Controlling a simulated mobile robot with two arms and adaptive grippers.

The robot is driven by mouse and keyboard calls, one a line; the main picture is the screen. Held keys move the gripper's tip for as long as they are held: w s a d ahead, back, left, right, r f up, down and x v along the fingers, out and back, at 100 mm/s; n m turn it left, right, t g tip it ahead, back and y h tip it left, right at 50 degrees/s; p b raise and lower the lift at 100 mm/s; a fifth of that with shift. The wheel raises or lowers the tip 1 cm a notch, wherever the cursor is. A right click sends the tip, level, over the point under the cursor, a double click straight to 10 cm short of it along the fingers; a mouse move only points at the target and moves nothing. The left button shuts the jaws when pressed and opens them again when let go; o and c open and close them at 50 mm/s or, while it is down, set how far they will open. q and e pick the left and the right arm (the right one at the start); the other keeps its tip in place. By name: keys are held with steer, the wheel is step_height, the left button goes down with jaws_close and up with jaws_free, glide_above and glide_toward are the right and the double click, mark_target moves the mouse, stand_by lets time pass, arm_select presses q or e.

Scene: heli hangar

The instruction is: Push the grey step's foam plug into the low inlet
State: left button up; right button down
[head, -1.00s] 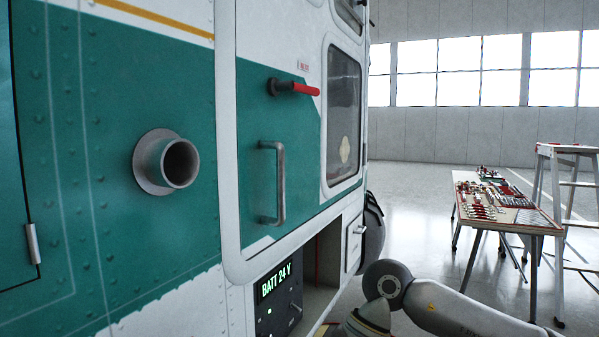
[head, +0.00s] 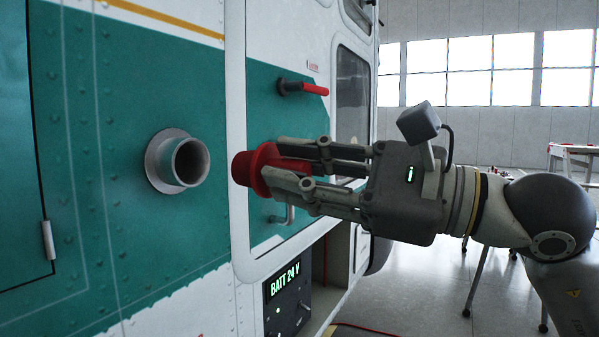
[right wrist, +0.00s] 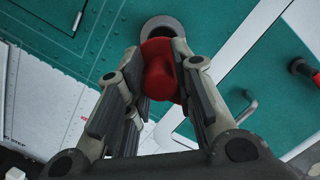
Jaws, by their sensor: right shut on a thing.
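The low inlet (head: 187,161) is a grey open pipe with a round flange on the green helicopter side, left of centre in the head view. A red foam plug (head: 243,169) with a wider collar is held in my right gripper (head: 285,172), its blunt end facing left toward the inlet. A gap shows between plug and inlet in the head view. In the right wrist view the plug (right wrist: 160,75) sits between the fingers, in front of the inlet (right wrist: 160,27), whose lower part it hides. My left gripper is not in view. No grey step is seen.
A red-tipped handle (head: 303,87) sticks out of the door above my right gripper. A grey grab handle (head: 284,215) is partly hidden below it. A lit battery panel (head: 287,290) is lower down. A table (head: 570,152) stands far right.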

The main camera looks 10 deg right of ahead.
mark_target(233, 166)
steer(key=shift+w+a+r+p, duration=0.15)
steer(key=shift+w+a+p, duration=0.2)
steer(key=shift+a, duration=0.15)
steer(key=shift+w+f+p+x, duration=0.15)
steer(key=shift+p+x, duration=0.45)
steer(key=shift+x, duration=0.7)
steer(key=shift+w+f+p+x, duration=0.1)
steer(key=shift+p+x, duration=0.5)
steer(key=shift+x, duration=0.7)
steer(key=shift+w+a+f, duration=0.1)
steer(key=shift+w, duration=0.1)
steer(key=shift+x, duration=0.95)
steer(key=shift+w+f, duration=0.1)
steer(key=shift+b, duration=0.5)
steer(key=shift+x, duration=1.3)
steer(key=c, duration=1.1)
jaws_free()
steer(key=shift+w+f, duration=0.1)
steer(key=shift+c, duration=0.2)
